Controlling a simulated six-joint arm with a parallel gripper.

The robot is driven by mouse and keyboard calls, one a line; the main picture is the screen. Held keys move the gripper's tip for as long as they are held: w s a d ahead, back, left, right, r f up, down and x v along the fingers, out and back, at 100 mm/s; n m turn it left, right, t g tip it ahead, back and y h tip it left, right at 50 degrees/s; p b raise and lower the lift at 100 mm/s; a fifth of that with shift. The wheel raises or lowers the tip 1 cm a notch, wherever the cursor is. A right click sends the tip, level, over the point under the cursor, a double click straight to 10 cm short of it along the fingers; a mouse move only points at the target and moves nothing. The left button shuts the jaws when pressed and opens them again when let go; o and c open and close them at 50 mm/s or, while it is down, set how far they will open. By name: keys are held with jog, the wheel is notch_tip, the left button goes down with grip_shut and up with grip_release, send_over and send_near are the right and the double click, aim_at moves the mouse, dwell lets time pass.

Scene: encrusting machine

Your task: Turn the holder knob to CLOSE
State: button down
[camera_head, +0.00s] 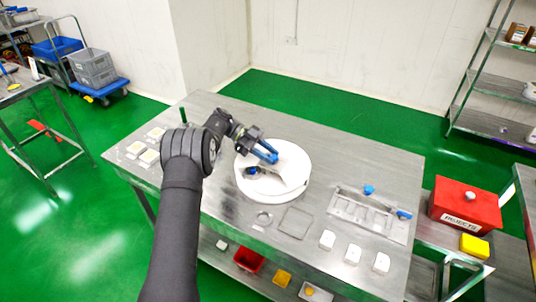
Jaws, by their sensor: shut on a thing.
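A round white unit (243,188) stands on the steel table, with a pale angular holder part (293,168) on its top. A small blue knob-like part (251,170) shows at the left of that top. My gripper (270,156), dark with blue at its end, reaches in from the upper left over the unit. It is shut on what looks like the holder knob, which the fingers mostly hide. The knob's marking and its angle are too small to read.
The steel table (225,212) carries pale square pieces (352,254) at the front, a flat square frame (295,222) and a clear fixture (345,208) with blue knobs. A red box (463,208) stands to the right. My arm spans the left part of the table.

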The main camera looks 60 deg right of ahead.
jog(key=shift+d+m+y, duration=0.1)
jog(key=shift+m+y, duration=0.7)
jog(key=shift+y, duration=0.1)
jog(key=c, duration=1)
grip_release()
jog(key=r, duration=0.4)
jog(key=shift+s+r, duration=0.25)
jog(key=shift+r, duration=0.1)
jog(key=s+a+r, duration=0.2)
jog(key=s+r, duration=0.4)
jog(key=s, duration=0.5)
jog(key=shift+a+r, duration=0.2)
jog(key=shift+a, duration=0.2)
